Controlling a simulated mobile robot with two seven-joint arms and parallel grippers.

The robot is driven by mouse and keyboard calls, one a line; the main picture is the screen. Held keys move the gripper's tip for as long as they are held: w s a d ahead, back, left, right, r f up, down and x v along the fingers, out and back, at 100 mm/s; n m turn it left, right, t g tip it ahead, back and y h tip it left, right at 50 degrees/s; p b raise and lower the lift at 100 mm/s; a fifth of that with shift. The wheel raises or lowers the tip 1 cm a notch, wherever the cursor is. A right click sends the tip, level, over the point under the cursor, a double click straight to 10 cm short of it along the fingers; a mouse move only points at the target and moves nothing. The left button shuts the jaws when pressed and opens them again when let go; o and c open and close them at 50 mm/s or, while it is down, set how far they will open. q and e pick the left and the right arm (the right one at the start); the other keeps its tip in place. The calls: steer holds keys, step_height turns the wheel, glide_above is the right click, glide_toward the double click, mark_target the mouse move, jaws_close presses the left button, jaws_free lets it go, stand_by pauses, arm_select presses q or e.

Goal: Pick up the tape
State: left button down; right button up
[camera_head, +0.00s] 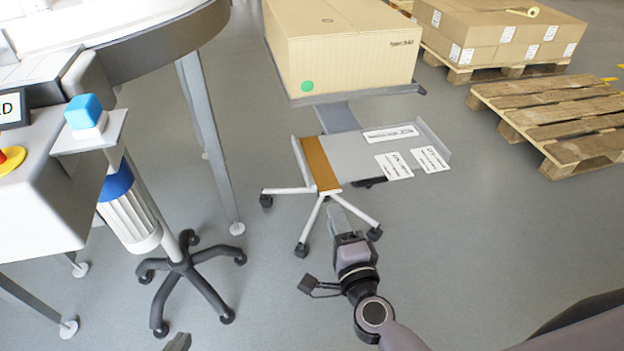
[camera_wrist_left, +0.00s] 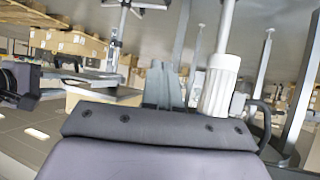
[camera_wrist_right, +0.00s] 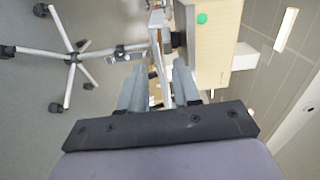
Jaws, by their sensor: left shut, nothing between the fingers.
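A pale yellow roll that looks like the tape (camera_head: 525,11) lies on top of the stacked cardboard boxes at the far upper right in the head view. My right gripper (camera_head: 336,216) is in the lower middle of that view, far from the roll and in front of the wheeled stand. In the right wrist view its two fingers (camera_wrist_right: 158,90) are apart with nothing held. My left gripper (camera_head: 178,342) shows only as a grey tip at the bottom edge of the head view. In the left wrist view its fingers (camera_wrist_left: 168,88) are together and empty.
The stacked boxes (camera_head: 490,42) rest on a pallet, with an empty pallet (camera_head: 560,115) nearer. A blue-topped device stand (camera_head: 130,210) is at left. Grey floor is open at lower right.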

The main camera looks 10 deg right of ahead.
mark_target(326, 182)
steer(key=w+b, duration=0.1)
steer(key=w, duration=0.6)
steer(key=shift+w, duration=0.15)
jaws_close()
